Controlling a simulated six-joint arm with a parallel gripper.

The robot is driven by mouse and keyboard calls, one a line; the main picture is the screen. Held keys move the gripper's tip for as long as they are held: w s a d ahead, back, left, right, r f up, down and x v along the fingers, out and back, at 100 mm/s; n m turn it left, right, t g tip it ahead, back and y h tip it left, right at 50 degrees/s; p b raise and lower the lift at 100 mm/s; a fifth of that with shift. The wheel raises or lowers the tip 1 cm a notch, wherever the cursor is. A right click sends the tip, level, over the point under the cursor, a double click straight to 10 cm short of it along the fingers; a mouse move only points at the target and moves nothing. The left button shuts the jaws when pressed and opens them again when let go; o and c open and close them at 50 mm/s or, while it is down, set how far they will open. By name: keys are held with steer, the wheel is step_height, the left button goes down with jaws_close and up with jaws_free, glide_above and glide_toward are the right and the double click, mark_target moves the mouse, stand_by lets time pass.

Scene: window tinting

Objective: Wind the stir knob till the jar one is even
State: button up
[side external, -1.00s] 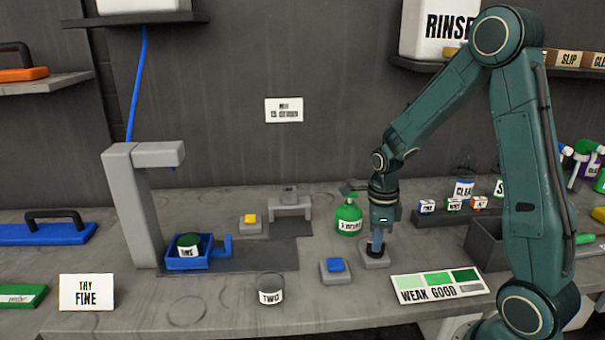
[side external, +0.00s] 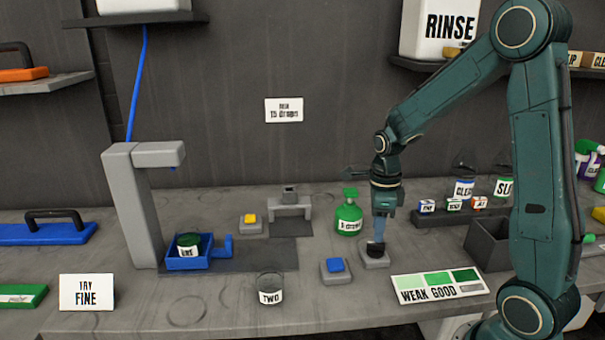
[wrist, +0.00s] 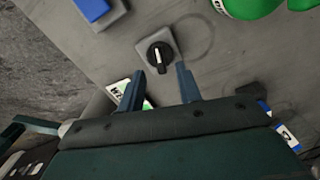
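The stir knob (side external: 376,250) is black on a square grey base. In the wrist view the knob (wrist: 160,57) shows a white mark line on its top. My gripper (wrist: 162,69) is open and empty, its two fingers apart, with the knob showing in line with the gap just beyond the fingertips. In the side view my gripper (side external: 379,238) is right above the knob; whether it touches is unclear. Jar one (side external: 188,247) stands in a blue tray (side external: 212,264) at the left, dark green inside. Whether its colour is even cannot be told.
Jar two (side external: 270,290) stands at the front. A blue button (side external: 335,266), a yellow button (side external: 250,219) and a green bottle (side external: 349,214) are near the knob. The WEAK GOOD card (side external: 437,288) lies right of it. A grey post (side external: 140,210) rises beside the tray.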

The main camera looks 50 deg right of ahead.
mark_target(375, 253)
step_height(375, 253, up, 10)
stand_by(0.5)
steer(key=s+a+r+n+t, duration=0.2)
steer(key=s+a+n, duration=0.4)
steer(key=n, duration=0.9)
steer(key=s+a+r+n+t, duration=0.3)
steer(key=s+a+n, duration=0.4)
steer(key=n, duration=0.8)
steer(key=shift+s+r+t, duration=0.3)
steer(key=shift+r, duration=0.05)
stand_by(0.5)
